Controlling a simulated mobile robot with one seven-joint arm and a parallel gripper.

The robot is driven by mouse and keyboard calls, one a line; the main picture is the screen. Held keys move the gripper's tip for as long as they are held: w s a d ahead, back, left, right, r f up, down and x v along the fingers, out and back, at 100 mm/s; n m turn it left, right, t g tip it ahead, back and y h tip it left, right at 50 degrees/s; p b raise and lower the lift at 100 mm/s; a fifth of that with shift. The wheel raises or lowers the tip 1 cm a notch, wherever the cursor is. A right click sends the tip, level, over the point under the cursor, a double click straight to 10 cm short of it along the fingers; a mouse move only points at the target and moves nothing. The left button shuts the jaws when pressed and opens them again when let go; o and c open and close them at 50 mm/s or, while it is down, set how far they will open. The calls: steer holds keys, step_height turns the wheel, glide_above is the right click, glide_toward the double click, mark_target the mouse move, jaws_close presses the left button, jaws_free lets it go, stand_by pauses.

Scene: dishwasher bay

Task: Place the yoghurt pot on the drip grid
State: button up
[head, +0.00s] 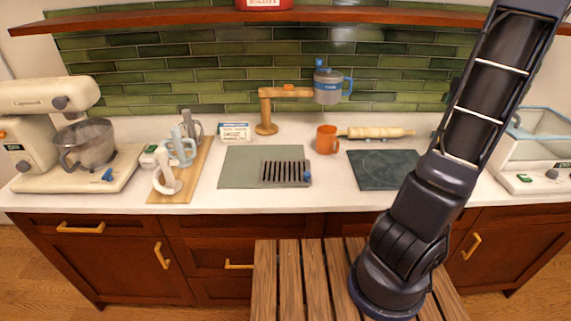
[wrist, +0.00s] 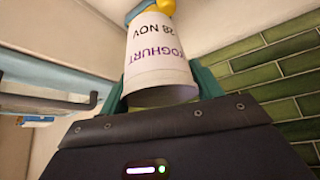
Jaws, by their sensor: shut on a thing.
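The white yoghurt pot (wrist: 158,55) shows in the wrist view, with "YOGHURT" and "28 NOV" printed on its side and something yellow and blue at its far end. My gripper (wrist: 162,84) is shut on it, one green finger on each side. The pot and gripper do not show in the head view, where my arm runs up out of the picture at the top right. The dark slotted drip grid (head: 284,171) lies at the front right of a grey-green mat (head: 237,168) on the counter. Nothing stands on the grid.
An orange mug (head: 327,140) stands behind the grid, and a wooden stand (head: 266,110) rises behind the mat. A dark slab (head: 383,170) and rolling pin (head: 375,133) lie to the right. White-handled items on a board (head: 199,170) and a mixer (head: 45,125) stand left.

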steer(key=w+a+f+n+y, duration=0.1)
steer(key=a+n+y, duration=0.15)
steer(key=a, duration=1.05)
steer(key=w+a+f+n+y, duration=0.15)
steer(key=a+n, duration=0.25)
steer(key=a, duration=0.8)
steer(key=w+a+f+n+y, duration=0.2)
steer(key=a+n, duration=0.1)
steer(key=a, duration=1)
step_height(320, 180, up, 9)
steer(key=n+g+y, duration=0.3)
steer(key=n+g, duration=0.2)
steer(key=n, duration=0.6)
glide_above(283, 171)
step_height(283, 171, down, 20)
steer(key=shift+w+r, duration=0.1)
steer(key=o, duration=1.1)
steer(key=shift+v, duration=6)
